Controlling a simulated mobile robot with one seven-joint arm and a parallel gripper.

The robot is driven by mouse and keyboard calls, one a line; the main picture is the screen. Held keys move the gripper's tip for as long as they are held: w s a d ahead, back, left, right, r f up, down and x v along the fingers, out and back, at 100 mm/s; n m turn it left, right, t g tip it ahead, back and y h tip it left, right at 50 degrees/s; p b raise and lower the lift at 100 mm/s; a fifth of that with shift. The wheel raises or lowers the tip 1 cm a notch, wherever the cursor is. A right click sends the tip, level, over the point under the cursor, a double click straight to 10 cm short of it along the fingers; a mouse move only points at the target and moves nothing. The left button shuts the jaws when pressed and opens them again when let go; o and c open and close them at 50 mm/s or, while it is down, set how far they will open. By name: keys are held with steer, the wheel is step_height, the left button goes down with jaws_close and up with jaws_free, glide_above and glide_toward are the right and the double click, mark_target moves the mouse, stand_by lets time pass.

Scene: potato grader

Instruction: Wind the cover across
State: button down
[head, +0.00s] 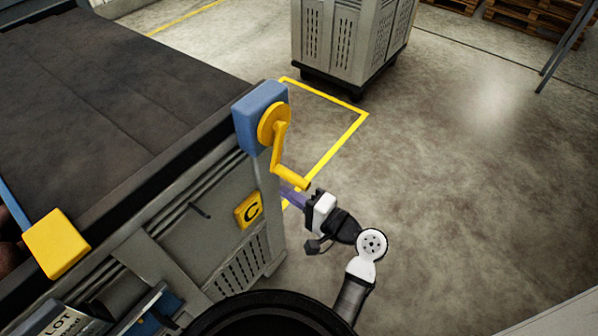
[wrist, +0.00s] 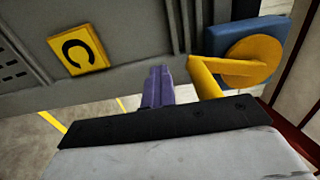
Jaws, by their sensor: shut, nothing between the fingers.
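A yellow crank (head: 277,140) with a round hub sits on a blue gearbox (head: 246,122) at the near corner of the grey bin. The crank arm hangs down and its handle points out to the lower right. A dark cover (head: 90,90) lies across the top of the bin. My gripper (head: 287,194) is shut and empty, just below the crank handle. In the wrist view the purple fingers (wrist: 158,86) are together, left of the crank (wrist: 222,70). I cannot tell whether they touch the handle.
A yellow sign with the letter C (head: 248,210) is on the bin's side. A yellow block (head: 55,243) on a blue bar is at the left. Another grey bin (head: 345,40) stands behind a yellow floor line.

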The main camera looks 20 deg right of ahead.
mark_target(301, 180)
steer(key=shift+w+d+r+p, duration=0.45)
steer(key=shift+w+d, duration=0.2)
steer(key=shift+d, duration=0.15)
steer(key=shift+w+d+r+p, duration=0.3)
steer(key=shift+w+d+p, duration=0.1)
steer(key=shift+w+d, duration=0.35)
steer(key=w+d+r+p, duration=0.2)
steer(key=d+r+p, duration=0.2)
steer(key=r+p, duration=0.1)
steer(key=shift+w+r, duration=0.35)
steer(key=shift+r, duration=0.1)
steer(key=c, duration=0.8)
jaws_free()
